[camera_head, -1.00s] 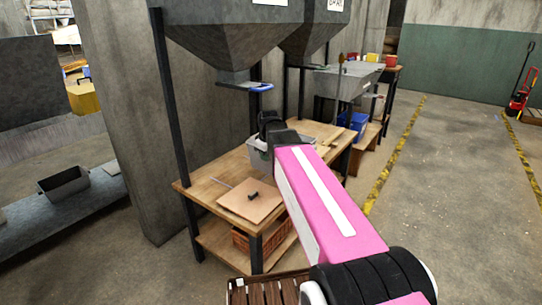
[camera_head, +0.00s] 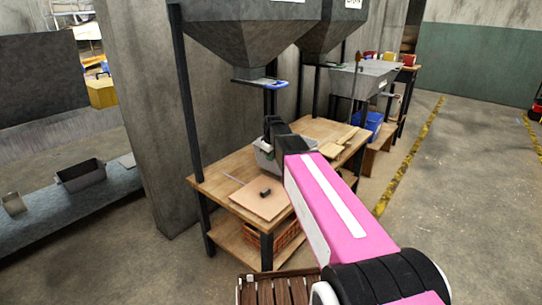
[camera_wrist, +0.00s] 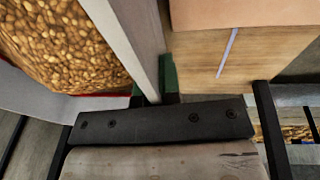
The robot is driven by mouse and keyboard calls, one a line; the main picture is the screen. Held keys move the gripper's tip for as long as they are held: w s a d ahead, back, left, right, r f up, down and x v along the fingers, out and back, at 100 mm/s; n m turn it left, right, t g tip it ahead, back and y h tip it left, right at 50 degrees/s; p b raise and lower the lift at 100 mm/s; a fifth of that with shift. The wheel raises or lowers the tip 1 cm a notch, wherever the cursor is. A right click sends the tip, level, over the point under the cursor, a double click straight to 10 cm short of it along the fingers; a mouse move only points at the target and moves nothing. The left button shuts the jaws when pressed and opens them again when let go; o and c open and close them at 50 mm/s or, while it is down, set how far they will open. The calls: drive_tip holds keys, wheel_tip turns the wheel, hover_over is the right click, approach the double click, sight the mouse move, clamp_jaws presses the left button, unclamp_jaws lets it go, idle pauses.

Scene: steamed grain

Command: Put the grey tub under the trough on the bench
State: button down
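The grey tub (camera_head: 264,158) is above the middle of the wooden work table, below the hopper outlets, partly hidden by my arm. In the wrist view the grey tub's wall (camera_wrist: 128,38) runs between the green fingertips of my gripper (camera_wrist: 154,88), which is shut on it. Brown grain fills the tub on the left of that view. My gripper (camera_head: 274,130) shows dark at the tub in the head view. The grey metal trough (camera_head: 350,83) stands further back on legs. A low wooden bench (camera_head: 376,160) is by it. I cannot tell the tub's height above the table.
The work table (camera_head: 222,172) carries a board (camera_head: 256,203) with a small dark block, and an orange crate (camera_head: 262,233) below. Large hoppers (camera_head: 250,35) hang overhead on black posts. A blue bin (camera_head: 370,124) is near the trough. The floor to the right is clear.

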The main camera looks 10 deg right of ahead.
drive_tip(key=shift+s+x, duration=0.15)
drive_tip(key=shift+x, duration=0.6)
drive_tip(key=shift+s+x, duration=0.15)
drive_tip(key=shift+x, duration=0.55)
drive_tip(key=shift+f, duration=0.1)
drive_tip(key=c, duration=1.3)
unclamp_jaws()
drive_tip(key=shift+f, duration=0.1)
drive_tip(key=v, duration=1.2)
drive_tip(key=shift+d, duration=0.1)
